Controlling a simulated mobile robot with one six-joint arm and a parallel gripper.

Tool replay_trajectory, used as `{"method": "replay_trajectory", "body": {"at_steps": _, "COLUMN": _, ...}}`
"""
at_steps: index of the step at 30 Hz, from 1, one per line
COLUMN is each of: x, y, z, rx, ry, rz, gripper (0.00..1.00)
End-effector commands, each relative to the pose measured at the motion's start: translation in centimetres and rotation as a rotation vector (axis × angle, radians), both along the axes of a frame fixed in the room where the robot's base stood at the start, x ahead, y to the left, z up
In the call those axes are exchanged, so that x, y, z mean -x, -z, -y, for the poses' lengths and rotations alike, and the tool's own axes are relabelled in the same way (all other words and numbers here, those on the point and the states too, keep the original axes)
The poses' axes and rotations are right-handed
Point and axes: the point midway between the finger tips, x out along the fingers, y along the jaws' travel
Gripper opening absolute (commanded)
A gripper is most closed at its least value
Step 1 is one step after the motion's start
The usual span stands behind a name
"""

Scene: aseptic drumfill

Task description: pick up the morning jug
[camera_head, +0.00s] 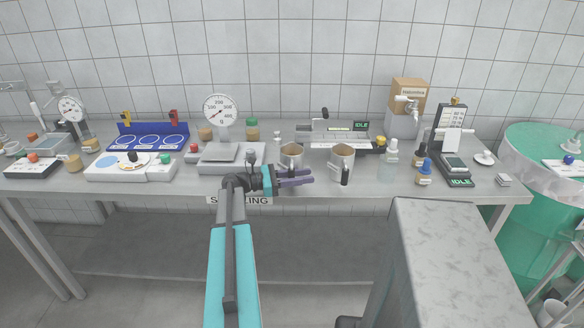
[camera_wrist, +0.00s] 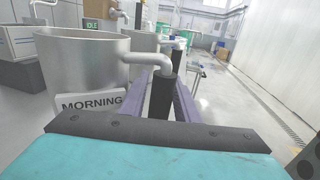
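The morning jug is a grey metal jug (camera_head: 292,153) near the front of the bench. In the wrist view it fills the left side (camera_wrist: 82,65), upright, with a "MORNING" label (camera_wrist: 92,103) at its foot. Its black handle (camera_wrist: 162,97) hangs from a bent metal arm on the near side. My gripper (camera_head: 312,176) is in front of the jug at the bench's front edge, its purple fingers pointing right. In the wrist view the fingers lie on either side of the handle, looking open; whether either touches it is unclear.
A second similar jug (camera_head: 342,156) with a black handle stands just right, beyond my fingertips. A dial scale (camera_head: 221,112) stands left behind my gripper. Small bottles (camera_head: 391,150) and a handheld device (camera_head: 455,163) are farther right. A grey block (camera_head: 445,215) stands before the bench.

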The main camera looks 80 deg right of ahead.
Motion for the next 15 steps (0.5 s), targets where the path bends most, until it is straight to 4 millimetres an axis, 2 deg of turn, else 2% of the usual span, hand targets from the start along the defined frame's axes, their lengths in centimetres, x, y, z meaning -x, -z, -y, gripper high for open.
{"method": "replay_trajectory", "body": {"at_steps": 4, "x": -0.01, "y": -0.01, "z": 0.00, "rx": 0.000, "ry": 0.000, "rz": 0.000, "gripper": 0.27}}
{"method": "replay_trajectory", "body": {"at_steps": 9, "x": -0.02, "y": -0.01, "z": -0.01, "rx": 0.000, "ry": 0.000, "rz": 0.000, "gripper": 0.00}}
{"method": "replay_trajectory", "body": {"at_steps": 15, "x": -0.02, "y": -0.02, "z": 0.00, "rx": 0.000, "ry": -0.001, "rz": 0.000, "gripper": 0.00}}
